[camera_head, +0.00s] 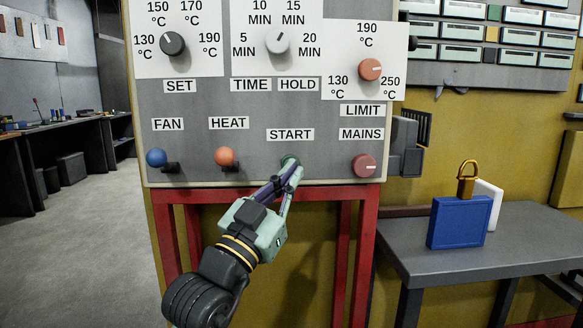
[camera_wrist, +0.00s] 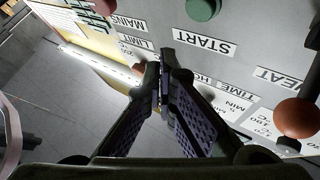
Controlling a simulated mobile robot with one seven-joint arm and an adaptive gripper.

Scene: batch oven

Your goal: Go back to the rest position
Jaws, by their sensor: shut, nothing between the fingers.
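My gripper (camera_head: 293,170) is shut and empty in front of the lower part of the oven's control panel (camera_head: 215,190). In the head view its fingertips overlap the lower edge of the green START button (camera_head: 289,160) and hide part of it. In the wrist view the closed fingertips (camera_wrist: 163,78) lie in mid-picture, and the green button (camera_wrist: 203,9) shows clear of them at the top. I cannot tell the exact gap between the tips and the panel.
The FAN lever (camera_head: 156,158), HEAT lever (camera_head: 224,157) and MAINS knob (camera_head: 364,166) flank the button. A red frame (camera_head: 350,205) supports the panel. At right, a grey table (camera_head: 470,258) bears a blue block (camera_head: 459,222) and a padlock (camera_head: 467,184). Open floor (camera_head: 95,235) lies left.

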